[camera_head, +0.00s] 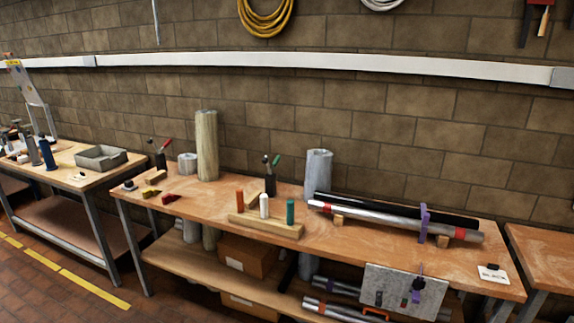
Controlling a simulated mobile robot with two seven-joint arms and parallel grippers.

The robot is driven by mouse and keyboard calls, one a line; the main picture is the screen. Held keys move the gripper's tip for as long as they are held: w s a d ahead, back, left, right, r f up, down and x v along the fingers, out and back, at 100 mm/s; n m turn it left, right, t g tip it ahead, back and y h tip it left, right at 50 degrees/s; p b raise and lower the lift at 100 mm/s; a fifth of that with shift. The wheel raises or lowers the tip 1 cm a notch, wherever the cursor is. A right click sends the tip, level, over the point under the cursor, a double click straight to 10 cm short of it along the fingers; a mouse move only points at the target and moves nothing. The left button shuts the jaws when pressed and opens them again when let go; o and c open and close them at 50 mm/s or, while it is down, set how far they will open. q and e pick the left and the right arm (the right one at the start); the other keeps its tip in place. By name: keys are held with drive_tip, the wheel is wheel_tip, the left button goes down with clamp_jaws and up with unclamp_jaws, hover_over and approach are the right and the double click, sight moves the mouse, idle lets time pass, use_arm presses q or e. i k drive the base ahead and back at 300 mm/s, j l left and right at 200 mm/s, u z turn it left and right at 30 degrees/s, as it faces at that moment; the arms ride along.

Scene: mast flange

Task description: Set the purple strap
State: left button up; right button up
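A purple strap-like piece (423,223) stands upright at a silver tube with red bands (385,219) on the middle workbench. I cannot tell whether it goes around the tube or only rests against it. A second small purple item (417,290) shows at a grey speckled panel (392,283) at the bench's front edge. The silver tube lies on wooden blocks (442,240), with a black tube (400,207) behind it. Neither of my grippers is in view.
The wooden workbench (190,208) holds a block with orange, white and green cylinders (266,226), upright rolls (207,145) and a small card (493,273). Tubes and boxes (248,256) fill the lower shelf. Another bench (70,158) stands left; brick floor lies in front.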

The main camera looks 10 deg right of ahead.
sight(415, 295)
drive_tip(key=z, duration=1.3)
